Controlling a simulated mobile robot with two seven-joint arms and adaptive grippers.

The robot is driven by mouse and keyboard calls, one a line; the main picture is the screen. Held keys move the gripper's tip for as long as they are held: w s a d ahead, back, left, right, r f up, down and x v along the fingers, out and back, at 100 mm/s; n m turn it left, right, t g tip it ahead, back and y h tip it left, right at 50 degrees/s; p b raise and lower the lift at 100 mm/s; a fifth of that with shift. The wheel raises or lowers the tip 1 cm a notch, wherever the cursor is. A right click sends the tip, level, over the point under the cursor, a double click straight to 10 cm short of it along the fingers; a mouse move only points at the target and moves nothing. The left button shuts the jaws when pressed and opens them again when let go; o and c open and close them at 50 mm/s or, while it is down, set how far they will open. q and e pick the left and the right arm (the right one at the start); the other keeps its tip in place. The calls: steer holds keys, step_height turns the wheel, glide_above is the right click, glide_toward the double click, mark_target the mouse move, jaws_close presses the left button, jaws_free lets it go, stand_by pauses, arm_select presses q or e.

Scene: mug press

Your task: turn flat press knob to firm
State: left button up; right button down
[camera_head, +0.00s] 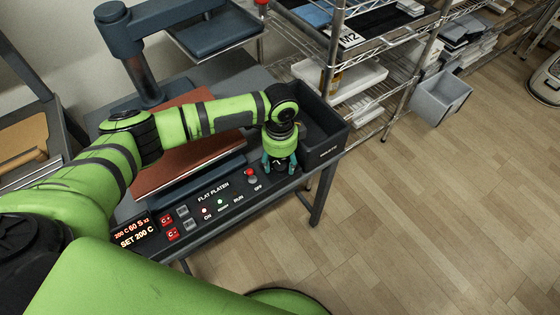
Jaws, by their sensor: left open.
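The flat platen control panel (228,203) runs along the front edge of the press table. It carries a lit display (134,231), red buttons marked C, grey switches, small lights and a red switch (250,172) above OFF. My left gripper (279,168) points down over the panel's right end, just right of the red switch. Its teal fingers are open and apart. A dark knob-like part with a pale mark shows between them, but the gripper covers most of it, so its setting cannot be read. Contact cannot be judged. My right gripper is not in view.
The flat press, with a reddish-brown pad (172,174), lies behind the panel, partly under my left arm. A dark bin (330,142) stands right of the gripper. Wire shelving stands behind it, with a grey bin (440,98) on the floor. The wooden floor at right is open.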

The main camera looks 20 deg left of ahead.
arm_select(q)
steer(key=shift+f, duration=0.5)
steer(key=c, duration=1.1)
steer(key=shift+c, duration=0.2)
